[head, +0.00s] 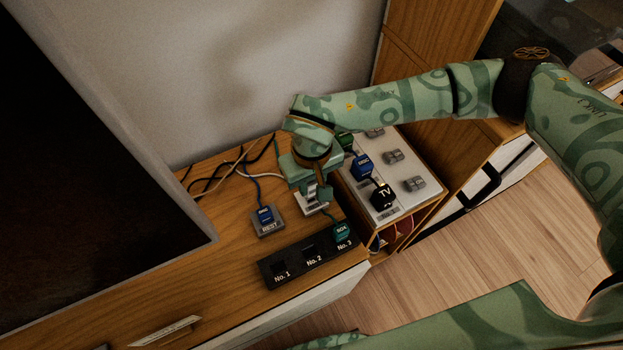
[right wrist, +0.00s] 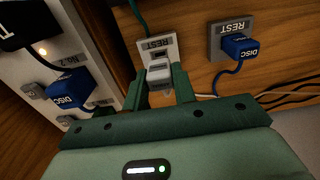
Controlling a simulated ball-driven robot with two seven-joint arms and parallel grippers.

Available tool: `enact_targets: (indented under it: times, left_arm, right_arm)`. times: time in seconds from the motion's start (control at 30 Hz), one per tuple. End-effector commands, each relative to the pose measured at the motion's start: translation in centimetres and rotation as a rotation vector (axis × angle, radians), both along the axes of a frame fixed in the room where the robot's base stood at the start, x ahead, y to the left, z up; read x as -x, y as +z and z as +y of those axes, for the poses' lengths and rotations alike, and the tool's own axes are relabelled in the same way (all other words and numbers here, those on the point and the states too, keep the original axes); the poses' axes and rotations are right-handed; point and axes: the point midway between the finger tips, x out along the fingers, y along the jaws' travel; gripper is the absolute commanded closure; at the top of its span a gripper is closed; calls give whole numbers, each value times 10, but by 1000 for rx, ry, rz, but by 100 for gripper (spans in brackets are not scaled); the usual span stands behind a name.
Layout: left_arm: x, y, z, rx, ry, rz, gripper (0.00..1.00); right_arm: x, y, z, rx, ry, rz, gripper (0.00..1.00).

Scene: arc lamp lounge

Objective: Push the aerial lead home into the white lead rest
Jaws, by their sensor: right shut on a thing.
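My right gripper (right wrist: 164,88) is shut on a pale grey plug (right wrist: 159,72), the aerial lead's end. It also shows in the head view (head: 316,192), pointing down over the white lead rest (head: 312,208). In the right wrist view the white rest (right wrist: 155,44), marked REST, lies just beyond the plug. The plug overlaps the rest's near part; I cannot tell how deep it sits or whether a gap is left. A pale cable (head: 235,172) runs back along the cabinet top. My left gripper is not in view.
A grey rest (head: 281,229) holding a blue DISC plug (head: 265,214) stands left of the white rest. A black strip (head: 296,269) with a teal plug (head: 341,231) lies in front. A white socket panel (head: 393,177) with plugs stands right. The dark screen (head: 80,170) fills the left.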

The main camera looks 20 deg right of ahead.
Motion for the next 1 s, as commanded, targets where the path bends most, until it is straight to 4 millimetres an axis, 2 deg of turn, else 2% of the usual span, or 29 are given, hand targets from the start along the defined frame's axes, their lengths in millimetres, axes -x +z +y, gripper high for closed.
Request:
enact_targets:
  times: [1.0]
  left_arm:
    - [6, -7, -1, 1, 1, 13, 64]
  right_arm:
    - [0, -25, 0, 0, 0, 1, 99]
